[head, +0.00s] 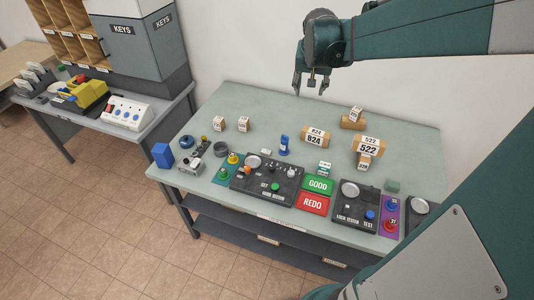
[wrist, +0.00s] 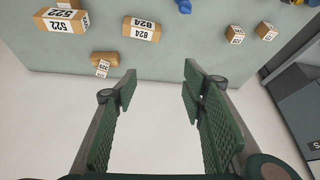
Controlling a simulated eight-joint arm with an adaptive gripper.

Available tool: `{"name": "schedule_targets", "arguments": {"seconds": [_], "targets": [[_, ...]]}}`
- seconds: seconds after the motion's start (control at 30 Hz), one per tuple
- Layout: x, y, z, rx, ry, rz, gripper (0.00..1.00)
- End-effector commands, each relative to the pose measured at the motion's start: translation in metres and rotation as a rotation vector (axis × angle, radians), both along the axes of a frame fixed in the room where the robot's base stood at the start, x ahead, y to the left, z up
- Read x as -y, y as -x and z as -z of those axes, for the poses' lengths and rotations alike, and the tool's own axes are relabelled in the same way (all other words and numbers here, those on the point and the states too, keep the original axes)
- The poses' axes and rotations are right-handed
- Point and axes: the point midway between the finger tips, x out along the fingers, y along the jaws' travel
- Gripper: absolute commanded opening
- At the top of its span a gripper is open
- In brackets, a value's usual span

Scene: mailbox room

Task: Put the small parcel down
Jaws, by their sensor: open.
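My gripper (head: 310,88) is open and raised above the back edge of the grey-green table (head: 270,108). In the wrist view my gripper (wrist: 160,82) has its two green ribbed fingers apart with nothing between them. Several cardboard parcels lie on the table: one labelled 824 (head: 315,138), a larger one labelled 522 (head: 368,147), and a plain brown one (head: 352,123) with a small labelled block (head: 356,113) at it. The 824 parcel (wrist: 141,29) and the 522 parcel (wrist: 60,20) also show in the wrist view. Which is the small parcel, I cannot tell.
Two small labelled blocks (head: 231,124) stand at the back left. Along the front are a control panel (head: 267,182), a green GOOD pad (head: 318,185), a red REDO pad (head: 313,203) and a lock tester (head: 358,207). The back left tabletop is mostly clear.

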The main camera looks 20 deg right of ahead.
Motion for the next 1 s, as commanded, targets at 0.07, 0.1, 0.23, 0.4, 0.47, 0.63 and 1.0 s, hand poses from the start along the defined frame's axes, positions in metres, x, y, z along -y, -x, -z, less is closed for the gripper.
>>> {"name": "schedule_targets", "arguments": {"seconds": [0.07, 0.1, 0.23, 0.4, 0.47, 0.63, 1.0], "targets": [[-0.02, 0.011, -0.006, 0.006, 0.002, -0.034, 0.42], [-0.029, 0.016, -0.008, 0.009, 0.005, -0.051, 0.42], [-0.057, 0.033, -0.016, 0.018, 0.01, -0.106, 0.42], [-0.093, 0.058, -0.022, 0.031, 0.018, -0.178, 0.42], [-0.105, 0.066, -0.024, 0.036, 0.021, -0.202, 0.42], [-0.137, 0.093, -0.027, 0.05, 0.028, -0.273, 0.42], [-0.198, 0.152, -0.021, 0.083, 0.047, -0.425, 0.42]]}}
